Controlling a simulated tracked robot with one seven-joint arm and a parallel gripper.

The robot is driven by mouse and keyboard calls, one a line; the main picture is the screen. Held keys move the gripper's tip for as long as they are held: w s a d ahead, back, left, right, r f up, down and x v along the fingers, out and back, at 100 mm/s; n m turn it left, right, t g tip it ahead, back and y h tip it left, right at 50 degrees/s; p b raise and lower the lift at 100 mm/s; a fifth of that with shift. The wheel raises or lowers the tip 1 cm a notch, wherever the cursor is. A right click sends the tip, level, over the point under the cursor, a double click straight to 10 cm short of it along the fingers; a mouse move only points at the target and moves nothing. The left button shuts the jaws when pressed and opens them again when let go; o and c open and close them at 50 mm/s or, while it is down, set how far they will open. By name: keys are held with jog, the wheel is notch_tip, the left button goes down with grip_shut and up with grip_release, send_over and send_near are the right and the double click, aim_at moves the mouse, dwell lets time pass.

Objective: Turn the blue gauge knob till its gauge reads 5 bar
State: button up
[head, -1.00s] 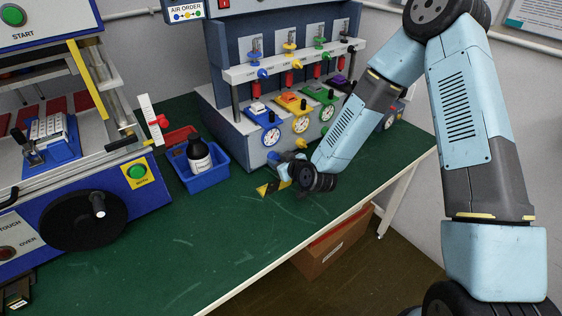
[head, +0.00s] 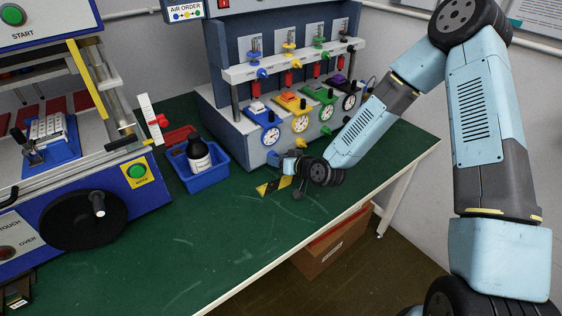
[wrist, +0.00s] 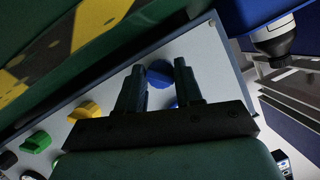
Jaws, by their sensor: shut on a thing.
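The blue gauge knob (wrist: 160,72) sits between my two fingers in the wrist view. My gripper (wrist: 161,88) is shut on it, and the fingers hide part of its sides. In the head view my gripper (head: 281,160) is at the front panel's lower left, and the blue knob (head: 272,157) shows just at its tip. The round white gauge with a blue surround (head: 271,136) is above the knob. Its needle is too small to read surely.
The yellow knob (wrist: 84,110) and the green knob (wrist: 37,142) are in a row beside the blue one. A blue tray (head: 205,180) with a dark bottle (head: 198,155) stands left of the panel. The green table (head: 210,235) is clear in front.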

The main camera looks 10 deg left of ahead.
jog(key=shift+w+r+m+g+y, duration=0.15)
jog(key=shift+m+g+y, duration=0.25)
jog(key=shift+m, duration=0.3)
jog(key=o, duration=1)
jog(key=shift+o, duration=0.2)
jog(key=v, duration=1.3)
jog(key=shift+s+d, duration=0.2)
jog(key=shift+d, duration=0.15)
